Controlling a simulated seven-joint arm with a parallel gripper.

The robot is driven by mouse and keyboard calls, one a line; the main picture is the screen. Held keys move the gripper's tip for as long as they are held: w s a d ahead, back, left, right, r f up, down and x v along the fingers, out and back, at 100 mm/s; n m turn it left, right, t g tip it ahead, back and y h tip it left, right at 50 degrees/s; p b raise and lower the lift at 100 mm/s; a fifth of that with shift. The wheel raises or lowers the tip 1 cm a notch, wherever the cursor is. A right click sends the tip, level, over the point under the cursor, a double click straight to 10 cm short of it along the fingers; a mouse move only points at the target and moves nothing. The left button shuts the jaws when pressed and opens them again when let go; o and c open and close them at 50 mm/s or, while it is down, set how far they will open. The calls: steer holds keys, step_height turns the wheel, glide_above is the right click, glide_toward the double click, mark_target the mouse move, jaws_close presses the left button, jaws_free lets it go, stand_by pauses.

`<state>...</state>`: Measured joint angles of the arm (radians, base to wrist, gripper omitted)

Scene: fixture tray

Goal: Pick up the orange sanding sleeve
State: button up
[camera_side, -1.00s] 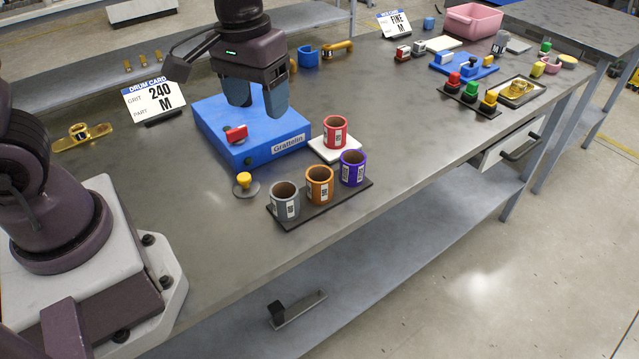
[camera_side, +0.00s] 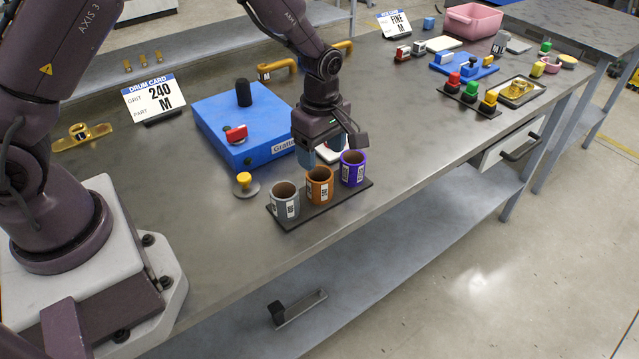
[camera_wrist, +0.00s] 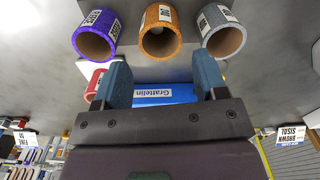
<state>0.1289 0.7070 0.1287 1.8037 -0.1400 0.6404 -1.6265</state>
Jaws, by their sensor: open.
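The orange sanding sleeve (camera_side: 319,188) stands upright on a dark tray (camera_side: 300,219), between the grey sleeve (camera_side: 285,204) and the purple sleeve (camera_side: 353,170). In the wrist view the orange sleeve (camera_wrist: 160,33) is at the top centre, its open end facing the camera. My gripper (camera_side: 320,160) is open and empty, just behind and above the orange sleeve in the side view. In the wrist view my gripper's two fingers (camera_wrist: 161,78) point towards the row, with the orange sleeve beyond the gap.
The blue Grattelin box (camera_side: 205,128), with a black post (camera_side: 243,92) and red knob (camera_side: 236,133), stands behind left of the tray. A yellow button (camera_side: 244,180) sits left. The drum card (camera_side: 153,97) reads grit 240. The bench front edge is close to the tray.

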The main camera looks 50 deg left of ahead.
mark_target(320, 181)
steer(key=f, duration=0.8)
steer(key=shift+a+f, duration=0.2)
steer(key=shift+a, duration=0.05)
steer(key=c, duration=0.5)
